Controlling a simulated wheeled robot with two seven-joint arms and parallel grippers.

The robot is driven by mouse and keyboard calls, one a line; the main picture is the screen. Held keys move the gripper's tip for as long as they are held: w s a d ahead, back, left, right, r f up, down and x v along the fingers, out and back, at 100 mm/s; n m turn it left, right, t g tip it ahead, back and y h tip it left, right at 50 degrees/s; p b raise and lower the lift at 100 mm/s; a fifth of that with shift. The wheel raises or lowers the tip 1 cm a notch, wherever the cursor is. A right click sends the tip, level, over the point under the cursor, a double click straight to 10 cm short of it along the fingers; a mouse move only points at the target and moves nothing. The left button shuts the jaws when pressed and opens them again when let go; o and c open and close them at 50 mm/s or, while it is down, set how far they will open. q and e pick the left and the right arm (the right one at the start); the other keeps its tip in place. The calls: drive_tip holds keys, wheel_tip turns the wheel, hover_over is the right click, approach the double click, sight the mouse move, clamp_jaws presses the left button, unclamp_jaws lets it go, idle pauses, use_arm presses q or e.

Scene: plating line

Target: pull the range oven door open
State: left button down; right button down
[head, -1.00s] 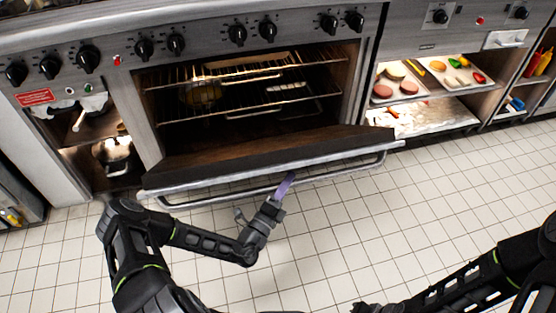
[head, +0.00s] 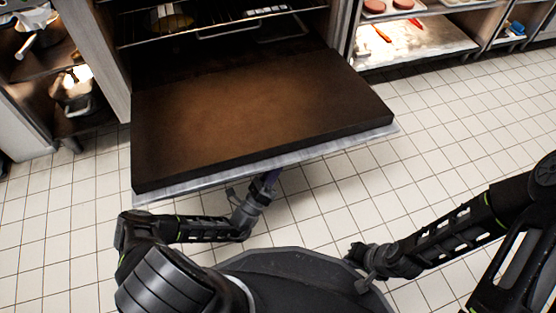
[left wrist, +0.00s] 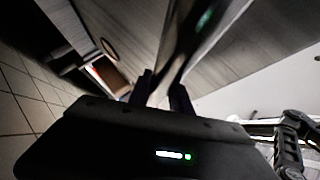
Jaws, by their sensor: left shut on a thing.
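The range oven door (head: 255,115) is swung far down, its brown inner face turned up and close to level. Its metal front edge (head: 270,163) faces me. My left gripper (head: 268,180) reaches under that edge, and the door hides its fingertips in the head view. In the left wrist view the fingers (left wrist: 163,88) are closed about the door's handle bar (left wrist: 188,40), which runs up between them. My right gripper (head: 360,257) hangs low at the right, over the floor and apart from the door; its jaws are too small and dark to read.
The oven cavity holds wire racks (head: 215,28) behind the door. At the left is an open cabinet with a pot (head: 75,92). At the right a lit shelf (head: 425,42) holds food. The tiled floor (head: 440,130) right of the door is clear.

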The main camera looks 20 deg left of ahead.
use_arm(q)
drive_tip(key=shift+s+d+h, duration=0.25)
drive_tip(key=shift+d+h, duration=0.15)
drive_tip(key=shift+d, duration=0.3)
drive_tip(key=c, duration=1.5)
unclamp_jaws()
drive_tip(key=o, duration=0.3)
drive_tip(key=shift+w+a, duration=0.1)
drive_tip(key=shift+a, duration=0.15)
drive_tip(key=shift+s+a+f, duration=0.2)
drive_tip(key=shift+s+a, duration=0.1)
drive_tip(key=v, duration=0.7)
drive_tip(key=shift+s+d, duration=0.15)
drive_tip(key=shift+d, duration=0.2)
